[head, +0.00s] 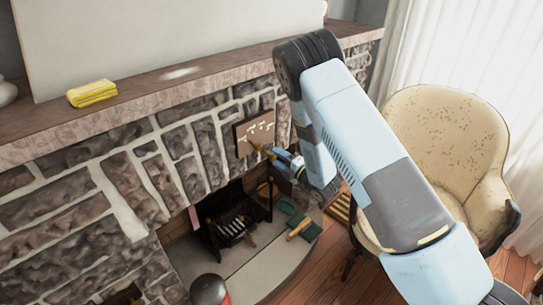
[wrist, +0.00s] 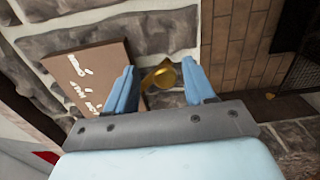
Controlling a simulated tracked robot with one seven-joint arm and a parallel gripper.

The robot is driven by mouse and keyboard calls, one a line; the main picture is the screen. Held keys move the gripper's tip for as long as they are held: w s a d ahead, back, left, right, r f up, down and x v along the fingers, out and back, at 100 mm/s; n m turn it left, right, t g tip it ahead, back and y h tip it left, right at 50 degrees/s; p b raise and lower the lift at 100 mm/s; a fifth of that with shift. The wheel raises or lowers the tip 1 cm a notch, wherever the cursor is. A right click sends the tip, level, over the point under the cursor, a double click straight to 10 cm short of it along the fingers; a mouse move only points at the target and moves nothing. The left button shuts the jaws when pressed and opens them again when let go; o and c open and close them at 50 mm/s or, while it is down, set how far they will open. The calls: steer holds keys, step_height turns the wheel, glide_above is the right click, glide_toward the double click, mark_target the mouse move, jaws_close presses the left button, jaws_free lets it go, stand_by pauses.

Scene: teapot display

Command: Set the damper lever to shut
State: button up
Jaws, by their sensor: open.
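The damper plate (head: 258,130), a brown board with white lettering, is fixed to the stone chimney front. In the wrist view the plate (wrist: 88,78) is tilted and its words are too small to read surely. The brass damper lever (wrist: 160,76) shows between the two blue fingers of my gripper (wrist: 160,70). In the head view the lever (head: 257,147) reaches from the plate's lower edge toward my gripper (head: 276,157). My gripper is open, with a finger on either side of the lever's end. I cannot tell whether either finger touches it. The lever's exact setting is unclear.
The mantel shelf (head: 150,92) runs above the plate, with a folded yellow cloth (head: 92,93) on it. The fireplace with its dark grate (head: 232,228) lies below. A green-headed brush (head: 304,228) lies on the hearth. A cream armchair (head: 445,140) stands at right.

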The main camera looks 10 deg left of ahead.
steer(key=v, duration=0.9)
steer(key=shift+d, duration=0.3)
